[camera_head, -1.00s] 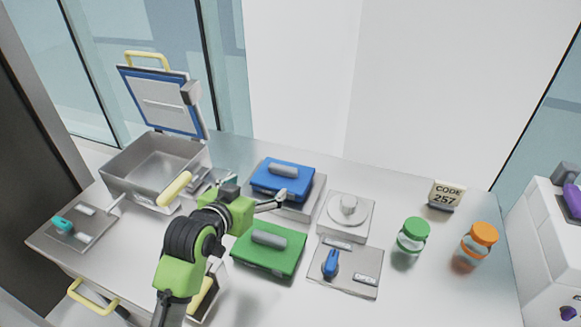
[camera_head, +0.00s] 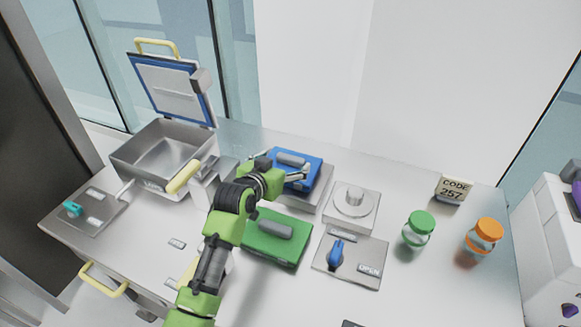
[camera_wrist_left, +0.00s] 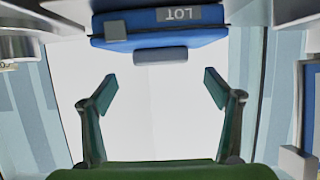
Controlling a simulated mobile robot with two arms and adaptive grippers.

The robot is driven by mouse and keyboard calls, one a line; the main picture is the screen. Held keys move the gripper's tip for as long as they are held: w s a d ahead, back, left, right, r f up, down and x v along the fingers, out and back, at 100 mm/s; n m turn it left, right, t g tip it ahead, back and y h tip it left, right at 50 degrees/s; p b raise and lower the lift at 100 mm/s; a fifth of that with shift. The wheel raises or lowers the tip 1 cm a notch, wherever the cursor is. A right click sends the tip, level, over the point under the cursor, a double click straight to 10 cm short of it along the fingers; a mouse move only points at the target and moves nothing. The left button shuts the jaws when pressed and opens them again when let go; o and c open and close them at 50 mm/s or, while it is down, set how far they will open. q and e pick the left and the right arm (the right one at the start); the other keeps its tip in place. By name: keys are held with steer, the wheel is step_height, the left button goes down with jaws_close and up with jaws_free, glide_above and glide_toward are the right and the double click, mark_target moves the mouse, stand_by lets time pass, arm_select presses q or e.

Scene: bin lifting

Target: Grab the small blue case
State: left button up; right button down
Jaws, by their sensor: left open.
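The small blue case (camera_head: 312,164) with a grey handle (camera_head: 292,158) sits on a grey stand at the back middle of the table. In the left wrist view the blue case (camera_wrist_left: 160,40) is at the top, its LOT label upside down and its grey handle (camera_wrist_left: 160,56) towards my fingers. My left gripper (camera_head: 288,173) is at the front of the case, partly covering it in the head view. In the left wrist view its fingers (camera_wrist_left: 155,88) are spread wide with nothing between them, on either side of the handle's line. My right gripper is not in view.
A green case (camera_head: 290,235) lies just in front. A round plate on a grey block (camera_head: 350,218) and a blue switch panel (camera_head: 372,257) are to the right, then two jars. An open metal bin (camera_head: 130,168) stands left. The front right table is clear.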

mark_target(291, 156)
arm_select(q)
steer(key=shift+x, duration=1.95)
steer(key=shift+f, duration=0.1)
steer(key=shift+s+a, duration=0.1)
steer(key=c, duration=2)
steer(key=shift+o, duration=0.2)
